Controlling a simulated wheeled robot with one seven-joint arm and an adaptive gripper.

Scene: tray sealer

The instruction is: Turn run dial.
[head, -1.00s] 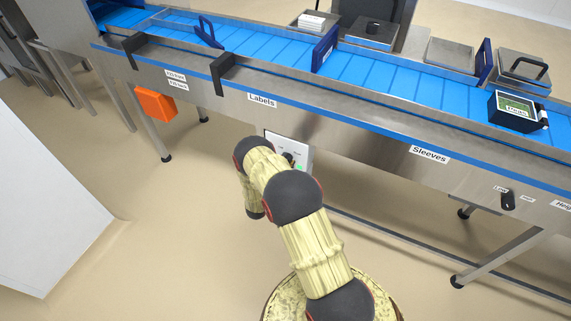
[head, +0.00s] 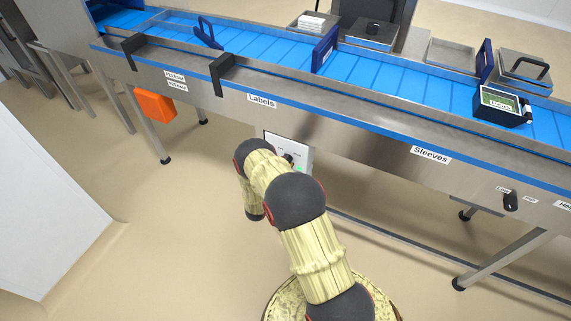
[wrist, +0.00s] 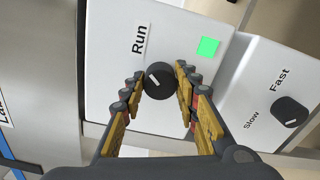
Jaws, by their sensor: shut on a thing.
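The run dial (wrist: 158,80) is a round black knob with a white mark on a pale panel (wrist: 115,80). Its mark points up-left, toward the word Run, in the wrist view. My gripper (wrist: 160,82) has one finger on each side of the dial and is shut on it. A bright green square lamp (wrist: 208,47) is on the same panel. In the head view the dial (head: 289,158) shows as a small dark knob just past my arm; my fingers are hidden there.
A slow-fast knob (wrist: 290,111) is on a neighbouring panel right of my fingers. The blue conveyor (head: 390,75) runs above the panel, with a black box (head: 497,112) on it. An orange box (head: 155,104) hangs at left. Open floor lies below.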

